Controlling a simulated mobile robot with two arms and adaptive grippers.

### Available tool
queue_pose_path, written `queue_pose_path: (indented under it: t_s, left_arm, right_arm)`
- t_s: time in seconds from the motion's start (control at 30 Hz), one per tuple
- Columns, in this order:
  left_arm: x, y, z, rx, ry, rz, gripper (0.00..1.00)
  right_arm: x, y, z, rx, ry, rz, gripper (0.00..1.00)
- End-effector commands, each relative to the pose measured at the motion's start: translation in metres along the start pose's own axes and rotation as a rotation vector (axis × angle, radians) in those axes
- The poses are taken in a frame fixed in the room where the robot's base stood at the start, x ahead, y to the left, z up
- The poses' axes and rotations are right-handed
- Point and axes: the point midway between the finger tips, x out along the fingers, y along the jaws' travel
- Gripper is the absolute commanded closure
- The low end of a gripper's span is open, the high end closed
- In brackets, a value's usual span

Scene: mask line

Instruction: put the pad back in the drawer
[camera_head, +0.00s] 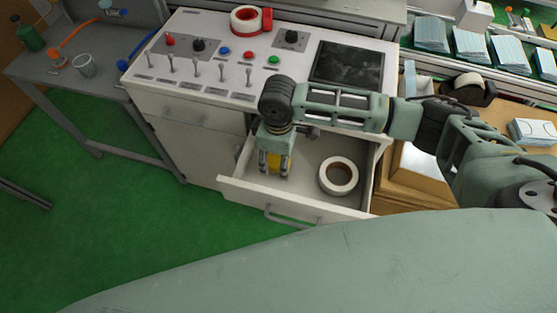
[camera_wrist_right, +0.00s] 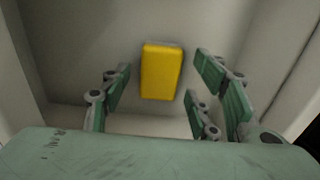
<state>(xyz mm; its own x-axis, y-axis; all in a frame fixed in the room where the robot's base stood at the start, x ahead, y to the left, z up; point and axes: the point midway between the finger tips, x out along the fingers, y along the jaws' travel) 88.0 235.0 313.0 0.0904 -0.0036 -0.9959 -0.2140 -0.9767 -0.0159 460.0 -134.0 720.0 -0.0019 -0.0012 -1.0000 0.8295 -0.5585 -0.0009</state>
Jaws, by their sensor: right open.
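The yellow pad (camera_wrist_right: 161,72) is inside the open drawer (camera_head: 292,201) of the white control cabinet. In the wrist view it appears against the drawer's pale interior, ahead of and between the spread fingers, with a gap on each side. My right gripper (camera_head: 275,173) is open and points down into the left part of the drawer. In the head view part of the pad (camera_head: 275,161) shows between its fingers; the rest is hidden. My left gripper is not in view.
A white tape roll (camera_head: 324,178) lies in the drawer's right part. The cabinet top (camera_head: 220,88) carries switches, buttons and a red tape dispenser (camera_head: 249,20). A grey table (camera_head: 50,76) stands left.

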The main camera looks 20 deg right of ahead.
Motion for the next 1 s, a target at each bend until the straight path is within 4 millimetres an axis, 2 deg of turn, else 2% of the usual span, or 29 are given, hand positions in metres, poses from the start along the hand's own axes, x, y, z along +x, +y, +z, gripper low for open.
queue_pose_path:
  t_s: [0.2,0.43,0.6,1.0]
  left_arm:
    - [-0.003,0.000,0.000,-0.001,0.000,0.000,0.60]
    - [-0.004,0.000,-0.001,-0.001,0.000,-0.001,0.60]
    - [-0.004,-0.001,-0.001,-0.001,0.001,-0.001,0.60]
    - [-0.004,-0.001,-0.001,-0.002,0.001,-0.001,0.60]
  right_arm:
    - [-0.050,0.001,-0.001,0.001,0.003,0.003,0.44]
    - [-0.088,0.001,-0.001,0.002,0.002,0.000,0.44]
    - [-0.098,0.001,0.000,0.002,0.001,0.001,0.44]
    - [-0.099,0.000,0.000,0.001,0.000,0.000,0.44]
